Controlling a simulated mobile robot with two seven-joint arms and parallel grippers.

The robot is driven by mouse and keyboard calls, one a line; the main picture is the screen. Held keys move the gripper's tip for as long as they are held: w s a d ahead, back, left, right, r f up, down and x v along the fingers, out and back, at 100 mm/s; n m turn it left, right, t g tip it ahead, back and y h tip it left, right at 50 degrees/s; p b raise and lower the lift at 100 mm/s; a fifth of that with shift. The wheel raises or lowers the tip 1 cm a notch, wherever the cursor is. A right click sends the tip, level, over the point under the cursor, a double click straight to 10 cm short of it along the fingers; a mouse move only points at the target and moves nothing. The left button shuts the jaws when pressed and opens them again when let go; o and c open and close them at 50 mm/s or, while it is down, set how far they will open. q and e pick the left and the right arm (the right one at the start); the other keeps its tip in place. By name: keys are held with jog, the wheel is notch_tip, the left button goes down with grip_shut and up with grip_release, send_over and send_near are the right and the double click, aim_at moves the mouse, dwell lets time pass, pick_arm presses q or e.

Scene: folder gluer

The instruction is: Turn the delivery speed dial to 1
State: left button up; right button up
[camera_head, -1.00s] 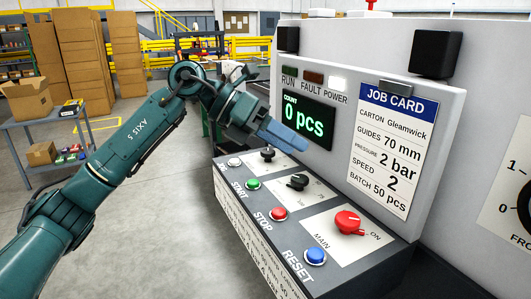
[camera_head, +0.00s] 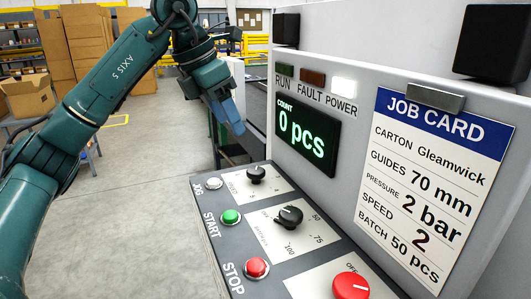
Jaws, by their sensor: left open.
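A small black knob (camera_head: 256,173) stands on a white plate at the far end of the sloped control panel. A second black knob (camera_head: 289,216) sits nearer, on a plate marked 50, 75 and 100. The plate lettering is too small for me to tell which dial is the delivery speed dial, or its setting. My left gripper (camera_head: 231,116), with blue fingers, is open and empty. It hangs above and beyond the far knob, apart from the panel, fingers pointing down. My right gripper is not in view.
The panel also has a white JOG button (camera_head: 214,183), a green START button (camera_head: 230,217), a red STOP button (camera_head: 256,268) and a red main switch (camera_head: 350,286). The counter display (camera_head: 305,140) reads 0 pcs. The job card (camera_head: 431,170) reads speed 2. Open floor lies left.

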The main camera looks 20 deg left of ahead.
aim_at(256, 170)
pick_arm(q)
jog(key=x, duration=1.3)
jog(key=shift+w+d, duration=0.1)
jog(key=shift+w, duration=0.15)
jog(key=shift+c, duration=0.5)
jog(key=shift+r, duration=0.1)
jog(key=c, duration=0.9)
jog(key=shift+o, duration=0.2)
jog(key=shift+n+b, duration=0.3)
jog(key=n, duration=0.2)
jog(key=n+y, duration=0.1)
jog(key=n+t+y, duration=0.1)
jog(key=n, duration=0.1)
jog(key=shift+s+d+n, duration=0.1)
jog(key=shift+d+n, duration=0.15)
jog(key=shift+n, duration=0.05)
jog(key=n+y, duration=0.1)
jog(key=n, duration=0.1)
jog(key=n+y+b, duration=0.1)
jog(key=n, duration=0.2)
jog(key=shift+d+n, duration=0.2)
jog(key=shift+n, duration=0.1)
jog(key=shift+g, duration=0.3)
